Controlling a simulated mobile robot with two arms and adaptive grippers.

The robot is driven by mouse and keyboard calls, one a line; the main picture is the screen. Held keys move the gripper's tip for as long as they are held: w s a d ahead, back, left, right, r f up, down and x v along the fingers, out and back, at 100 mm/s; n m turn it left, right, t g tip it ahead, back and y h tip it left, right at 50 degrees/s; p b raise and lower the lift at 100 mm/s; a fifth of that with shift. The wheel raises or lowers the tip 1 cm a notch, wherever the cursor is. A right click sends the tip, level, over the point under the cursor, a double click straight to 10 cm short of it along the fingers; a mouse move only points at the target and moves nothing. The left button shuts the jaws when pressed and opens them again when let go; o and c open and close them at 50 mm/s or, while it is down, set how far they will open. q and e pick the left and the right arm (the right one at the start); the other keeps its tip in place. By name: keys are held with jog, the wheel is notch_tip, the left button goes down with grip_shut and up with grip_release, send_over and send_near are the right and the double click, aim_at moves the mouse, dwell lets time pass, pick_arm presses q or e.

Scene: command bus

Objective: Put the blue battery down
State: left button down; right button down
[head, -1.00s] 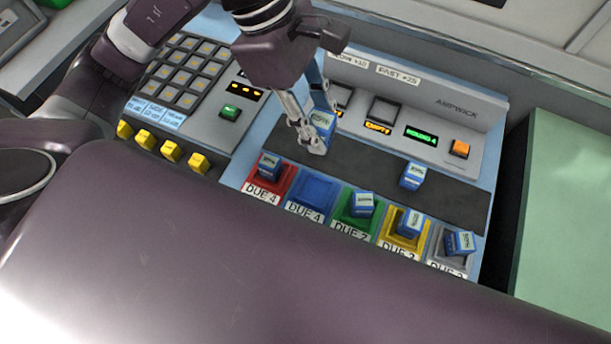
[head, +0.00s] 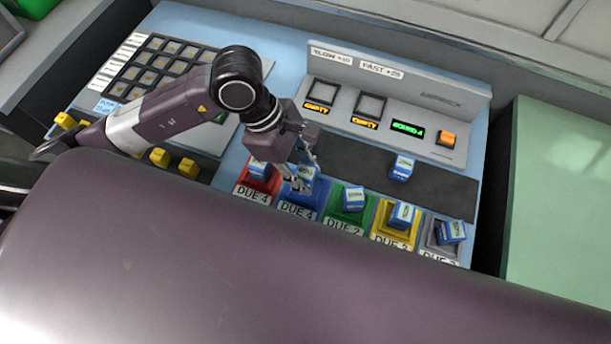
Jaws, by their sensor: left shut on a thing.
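My left gripper (head: 302,180) is shut on a blue battery (head: 297,187), a small blue block with a pale label. It holds the battery at the blue tray labelled DUE 4, second from the left in the row. The fingers partly hide the battery and the tray, so I cannot tell whether the battery touches the tray floor. The blue tray's rim (head: 318,196) shows beside the fingers. My right gripper is not in view.
Similar blue batteries sit in the red (head: 260,170), green (head: 354,199), yellow (head: 403,215) and grey (head: 451,232) trays. Another battery (head: 401,168) stands on the dark strip. Two empty charger slots (head: 321,93) are behind. A large purple surface fills the front.

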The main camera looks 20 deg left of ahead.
pick_arm(q)
notch_tip(320, 180, down, 2)
jog(key=shift+f, duration=0.35)
jog(key=shift+f, duration=0.1)
jog(key=c, duration=1.5)
grip_release()
jog(key=b+v, duration=0.1)
jog(key=v, duration=1.1)
jog(key=shift+b, duration=0.4)
